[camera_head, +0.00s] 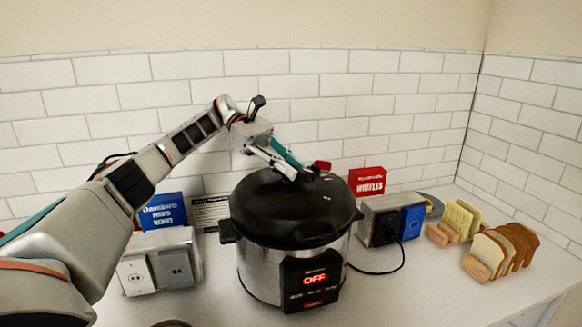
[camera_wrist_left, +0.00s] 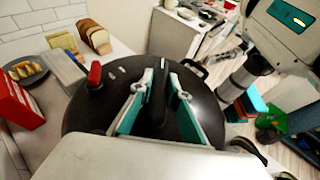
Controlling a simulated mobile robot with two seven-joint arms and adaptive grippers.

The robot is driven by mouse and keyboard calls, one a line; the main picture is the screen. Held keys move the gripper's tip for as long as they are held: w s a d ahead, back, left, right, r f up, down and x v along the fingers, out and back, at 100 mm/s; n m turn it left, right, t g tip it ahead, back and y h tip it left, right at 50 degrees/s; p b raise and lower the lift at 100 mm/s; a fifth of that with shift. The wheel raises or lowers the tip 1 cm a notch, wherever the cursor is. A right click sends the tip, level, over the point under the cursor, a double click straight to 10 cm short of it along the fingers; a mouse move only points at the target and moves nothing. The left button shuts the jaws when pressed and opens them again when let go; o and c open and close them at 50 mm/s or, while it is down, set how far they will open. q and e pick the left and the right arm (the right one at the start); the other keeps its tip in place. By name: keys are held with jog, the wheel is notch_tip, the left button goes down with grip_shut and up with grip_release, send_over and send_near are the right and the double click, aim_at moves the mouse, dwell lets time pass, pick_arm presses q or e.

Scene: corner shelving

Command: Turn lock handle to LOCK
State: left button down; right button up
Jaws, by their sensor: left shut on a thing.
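A pressure cooker (camera_head: 262,265) with a steel body and a domed black lid (camera_head: 270,205) stands on the counter against the tiled wall. Its front panel (camera_head: 312,281) shows OFF in red. My left gripper (camera_head: 298,172) reaches over the lid from the left. In the left wrist view its teal-lined fingers (camera_wrist_left: 155,92) are shut on the black lock handle (camera_wrist_left: 171,82) at the top of the lid. A red knob (camera_head: 322,165) sits beside the handle, also visible in the left wrist view (camera_wrist_left: 95,75). The handle is partly hidden by the fingers. My right gripper is in neither view.
A white socket box (camera_head: 158,268) and a blue box (camera_head: 164,211) stand left of the cooker. A red waffles box (camera_head: 367,181), another socket box (camera_head: 380,225) and bread slices in racks (camera_head: 496,251) stand right. The front right counter (camera_head: 430,290) is clear.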

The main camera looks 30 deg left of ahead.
pick_arm(q)
jog(key=shift+f+m+g, duration=0.1)
jog(key=shift+m+g, duration=0.5)
jog(key=shift+g, duration=0.1)
jog(key=c, duration=1.9)
grip_release()
notch_tip(320, 180, up, 10)
jog(key=shift+r, duration=0.1)
